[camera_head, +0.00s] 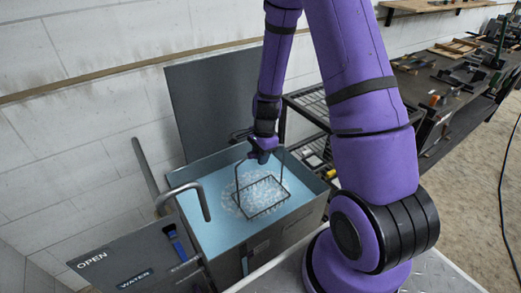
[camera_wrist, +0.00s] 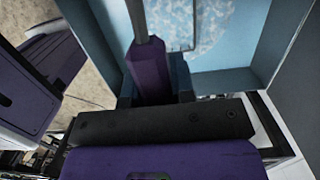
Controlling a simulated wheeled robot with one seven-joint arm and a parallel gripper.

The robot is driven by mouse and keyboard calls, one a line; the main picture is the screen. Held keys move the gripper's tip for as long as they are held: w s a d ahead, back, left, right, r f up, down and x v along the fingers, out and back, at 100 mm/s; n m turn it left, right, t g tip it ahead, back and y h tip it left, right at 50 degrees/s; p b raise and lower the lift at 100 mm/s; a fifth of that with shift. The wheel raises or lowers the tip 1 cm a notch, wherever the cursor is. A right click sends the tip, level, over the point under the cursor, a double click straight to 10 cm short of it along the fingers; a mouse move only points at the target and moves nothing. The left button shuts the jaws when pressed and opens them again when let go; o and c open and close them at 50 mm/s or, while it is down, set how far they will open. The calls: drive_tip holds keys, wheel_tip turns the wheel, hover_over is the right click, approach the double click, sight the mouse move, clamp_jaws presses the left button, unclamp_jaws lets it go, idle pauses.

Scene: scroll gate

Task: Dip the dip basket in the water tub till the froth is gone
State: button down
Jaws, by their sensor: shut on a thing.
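The water tub (camera_head: 210,243) is a grey open box with pale blue water in it. The dip basket (camera_head: 263,196) is a dark wire basket with a tall handle, at the water's surface in the middle of the tub. White froth (camera_head: 236,190) lies on the water around and inside the basket. My gripper (camera_head: 262,156) is above the tub, shut on the top of the basket's handle. In the wrist view the froth (camera_wrist: 207,25) shows at the top, with part of the basket's wire (camera_wrist: 194,35). How deep the basket sits is hard to tell.
A raised grey lid (camera_head: 215,95) stands behind the tub. A grey panel marked OPEN and WATER (camera_head: 120,262) and bent grey bars (camera_head: 185,190) are at the tub's left. A dark rack (camera_head: 312,110) stands to its right. A cluttered workbench (camera_head: 450,85) is farther right.

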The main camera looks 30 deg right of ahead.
wheel_tip(320, 180, down, 12)
drive_tip(key=shift+r, duration=0.2)
idle(0.8)
idle(6.5)
